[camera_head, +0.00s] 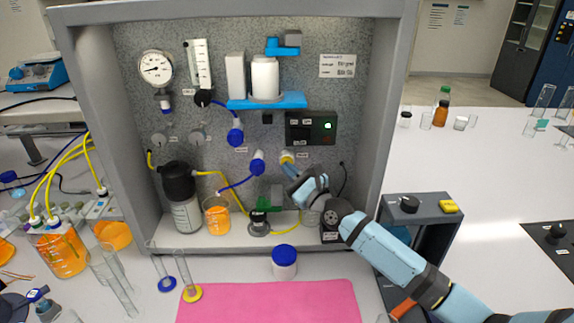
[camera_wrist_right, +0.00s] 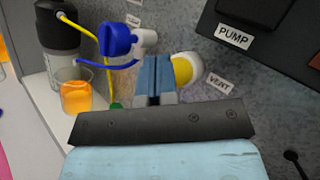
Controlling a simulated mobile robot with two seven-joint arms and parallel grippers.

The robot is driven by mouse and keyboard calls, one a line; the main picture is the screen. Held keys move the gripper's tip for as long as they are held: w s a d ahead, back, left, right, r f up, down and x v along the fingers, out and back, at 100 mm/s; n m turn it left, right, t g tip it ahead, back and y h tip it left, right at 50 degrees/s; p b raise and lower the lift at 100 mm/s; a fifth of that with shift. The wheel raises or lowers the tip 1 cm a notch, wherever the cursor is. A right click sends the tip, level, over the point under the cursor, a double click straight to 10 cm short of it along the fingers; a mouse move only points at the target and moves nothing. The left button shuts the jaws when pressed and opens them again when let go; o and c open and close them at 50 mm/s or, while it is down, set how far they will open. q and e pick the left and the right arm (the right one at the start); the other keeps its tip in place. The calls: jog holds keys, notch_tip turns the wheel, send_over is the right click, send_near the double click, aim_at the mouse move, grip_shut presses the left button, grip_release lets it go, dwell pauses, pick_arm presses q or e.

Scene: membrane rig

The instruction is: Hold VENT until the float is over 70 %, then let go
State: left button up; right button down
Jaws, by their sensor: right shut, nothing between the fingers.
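The VENT button (camera_head: 286,157) is a round yellow and white cap on the speckled back panel, with a VENT label (camera_wrist_right: 219,83) beside it. It also shows in the right wrist view (camera_wrist_right: 187,68). My right gripper (camera_head: 290,171) is shut and empty, its fingertips at the button's lower edge in the head view. In the wrist view the blue fingers (camera_wrist_right: 155,76) overlap the button's left side; I cannot tell whether they press it. The float tube (camera_head: 199,64) is a clear scale at the upper left of the panel; its float level is too small to read. My left gripper is out of view.
A dark PUMP box (camera_head: 311,128) with a green light sits above the button. Blue valves (camera_head: 257,163) and tubing are to its left. A dark bottle (camera_head: 181,190) and an orange beaker (camera_head: 217,215) stand below. A blue-lidded jar (camera_head: 285,261) stands in front.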

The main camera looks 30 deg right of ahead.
jog(key=shift+w+d+b, duration=0.25)
jog(key=shift+w+b, duration=0.2)
jog(key=shift+w, duration=0.05)
dwell(0.4)
jog(key=shift+s, duration=0.1)
dwell(1.5)
jog(key=shift+s+a+p, duration=0.4)
jog(key=shift+s+p, duration=0.15)
jog(key=shift+s, duration=0.2)
jog(key=s, duration=0.1)
jog(key=s+a+p, duration=0.1)
jog(key=s, duration=0.1)
jog(key=s+a+p, duration=0.1)
jog(key=shift+s+a, duration=0.1)
jog(key=shift+s, duration=0.2)
